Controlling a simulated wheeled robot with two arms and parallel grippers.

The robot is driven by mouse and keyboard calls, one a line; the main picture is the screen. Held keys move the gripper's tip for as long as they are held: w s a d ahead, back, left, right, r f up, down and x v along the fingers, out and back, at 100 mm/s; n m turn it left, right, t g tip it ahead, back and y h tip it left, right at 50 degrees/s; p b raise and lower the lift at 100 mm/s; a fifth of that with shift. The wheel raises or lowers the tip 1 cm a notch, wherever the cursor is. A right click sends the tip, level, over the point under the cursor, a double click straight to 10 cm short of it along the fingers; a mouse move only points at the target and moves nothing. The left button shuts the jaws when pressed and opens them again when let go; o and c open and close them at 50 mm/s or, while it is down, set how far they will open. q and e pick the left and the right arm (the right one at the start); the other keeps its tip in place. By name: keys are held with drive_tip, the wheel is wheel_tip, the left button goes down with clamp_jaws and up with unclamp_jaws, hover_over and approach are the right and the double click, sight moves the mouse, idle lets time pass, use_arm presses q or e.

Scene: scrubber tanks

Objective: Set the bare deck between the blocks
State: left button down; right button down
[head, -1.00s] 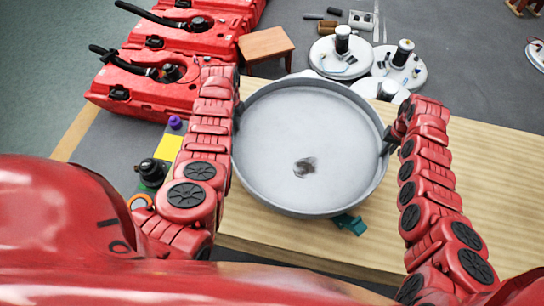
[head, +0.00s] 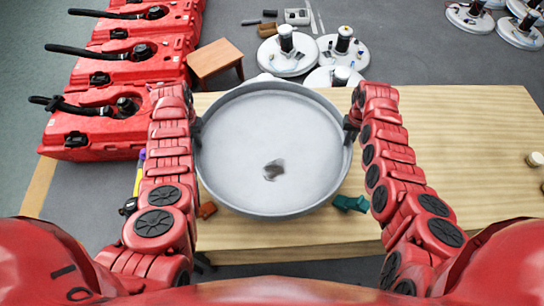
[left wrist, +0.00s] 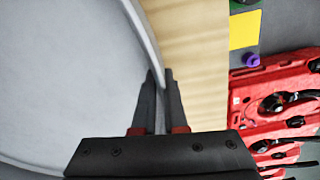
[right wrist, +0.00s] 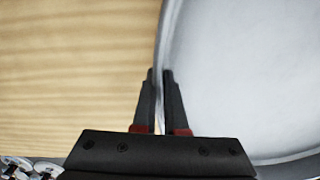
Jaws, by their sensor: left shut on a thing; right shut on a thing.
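The bare deck (head: 272,130) is a wide, round, shallow grey pan with a dark smudge inside. It is in front of me at the table in the head view. My left gripper (head: 197,130) is shut on its left rim, and the left wrist view shows the fingers (left wrist: 160,78) on either side of the rim. My right gripper (head: 350,128) is shut on the right rim, also seen in the right wrist view (right wrist: 160,78). A green block (head: 351,203) and a brown block (head: 206,210) lie on the table near the deck's front edge. I cannot tell the deck's height above the table.
The wooden table (head: 460,150) is clear on the right, except for small items at its right edge. Red tanks (head: 85,135) stand to the left. A wooden stool (head: 215,62) and white round decks with black motors (head: 287,50) are on the floor beyond.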

sight(345, 148)
use_arm(q)
drive_tip(key=shift+f, duration=0.2)
use_arm(e)
drive_tip(key=shift+f, duration=0.2)
